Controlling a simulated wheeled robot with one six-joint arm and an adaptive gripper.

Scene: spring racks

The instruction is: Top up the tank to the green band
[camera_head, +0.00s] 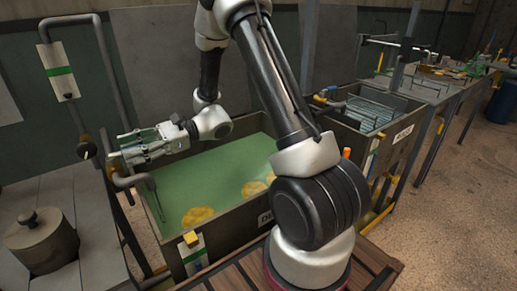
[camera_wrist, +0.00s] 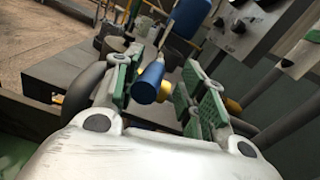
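The tank (camera_head: 247,204) holds green liquid (camera_head: 215,172) with yellow patches at its surface. At its near left corner is a white plate with a green band (camera_head: 193,256); the level against the band is too small to read. My gripper (camera_head: 118,148) is above the tank's left edge, close to an upright pipe (camera_head: 108,70). In the wrist view, my gripper (camera_wrist: 163,62) has its green-padded fingers apart. A blue cylinder (camera_wrist: 148,84) shows between them, nearer the left finger; contact is unclear. A brass-coloured part (camera_wrist: 233,107) shows behind the right finger.
A lidded grey pot (camera_head: 40,240) stands on the bench (camera_head: 75,195) at left. Another white plate with a green band (camera_head: 59,72) is mounted at upper left. A second tank with racks (camera_head: 380,137) stands to the right. Open floor (camera_head: 465,190) lies at far right.

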